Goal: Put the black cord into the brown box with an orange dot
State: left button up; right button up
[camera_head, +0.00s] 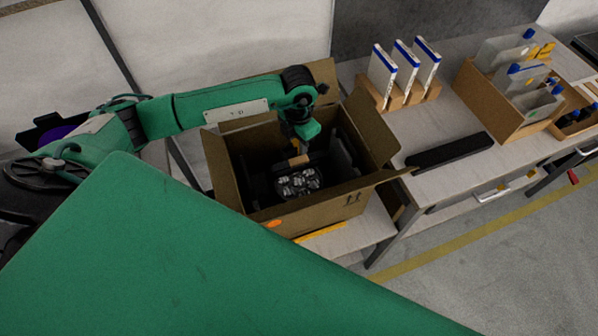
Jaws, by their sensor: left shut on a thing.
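The brown box (340,209) stands open on a low pale surface in the middle, flaps spread. An orange dot (274,222) shows on its near side, at the lower left. My left gripper (299,158) reaches down into the box opening from above and is shut on a dark thing, seemingly the black cord. Its outline merges with the dark inside, so I cannot tell whether it touches the bottom. A black lamp with round silvery lenses (298,183) shows inside the box, just below the gripper. My right gripper is not in view.
Right of the box, a table holds a wooden rack (399,94) with white, blue-topped panels, a long black bar (450,151) and a brown bin (508,107) of clear packets. A box flap reaches close to the table's edge.

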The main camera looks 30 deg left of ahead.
pick_arm(q)
jog(key=o, duration=1.1)
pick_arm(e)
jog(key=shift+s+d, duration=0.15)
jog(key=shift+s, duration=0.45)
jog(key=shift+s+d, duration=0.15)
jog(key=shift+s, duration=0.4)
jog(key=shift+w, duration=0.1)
